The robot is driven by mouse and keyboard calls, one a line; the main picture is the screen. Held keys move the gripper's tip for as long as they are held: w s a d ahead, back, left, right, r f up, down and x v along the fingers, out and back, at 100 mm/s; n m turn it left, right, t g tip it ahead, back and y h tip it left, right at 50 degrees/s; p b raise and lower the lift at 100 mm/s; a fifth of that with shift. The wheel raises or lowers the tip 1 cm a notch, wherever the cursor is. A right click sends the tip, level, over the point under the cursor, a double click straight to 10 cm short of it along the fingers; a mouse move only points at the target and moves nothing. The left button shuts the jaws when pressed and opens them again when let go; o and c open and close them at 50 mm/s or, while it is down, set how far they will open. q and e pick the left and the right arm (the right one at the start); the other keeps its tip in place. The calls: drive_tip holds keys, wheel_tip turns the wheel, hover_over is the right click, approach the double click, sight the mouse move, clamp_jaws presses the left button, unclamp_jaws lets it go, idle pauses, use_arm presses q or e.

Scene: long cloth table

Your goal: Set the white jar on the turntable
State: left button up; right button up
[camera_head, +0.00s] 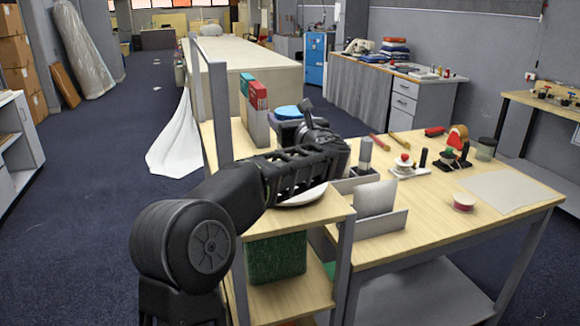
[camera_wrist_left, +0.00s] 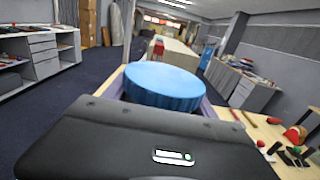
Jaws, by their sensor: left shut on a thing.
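My left gripper (camera_head: 325,140) reaches in from the left over the near-left part of the wooden table. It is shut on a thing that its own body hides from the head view. I cannot make out the white jar in either view. A white round plate (camera_head: 305,197), which looks like the turntable, shows partly below the gripper; the arm covers the rest. My right gripper is not in view.
A blue round thing (camera_head: 288,112) sits beyond the gripper, also in the left wrist view (camera_wrist_left: 163,85). Binders (camera_head: 257,97) stand behind it. A grey cylinder (camera_head: 365,152) and upright panel (camera_head: 375,198) stand right of the gripper. A spool (camera_head: 463,202) and sheet (camera_head: 510,192) lie right.

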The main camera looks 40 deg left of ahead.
use_arm(q)
wheel_tip(320, 180, down, 5)
idle(0.3)
drive_tip(key=shift+f, duration=1.9)
drive_tip(key=o, duration=1.5)
drive_tip(key=b+v, duration=0.3)
drive_tip(key=v, duration=0.9)
drive_tip(key=shift+d, duration=0.1)
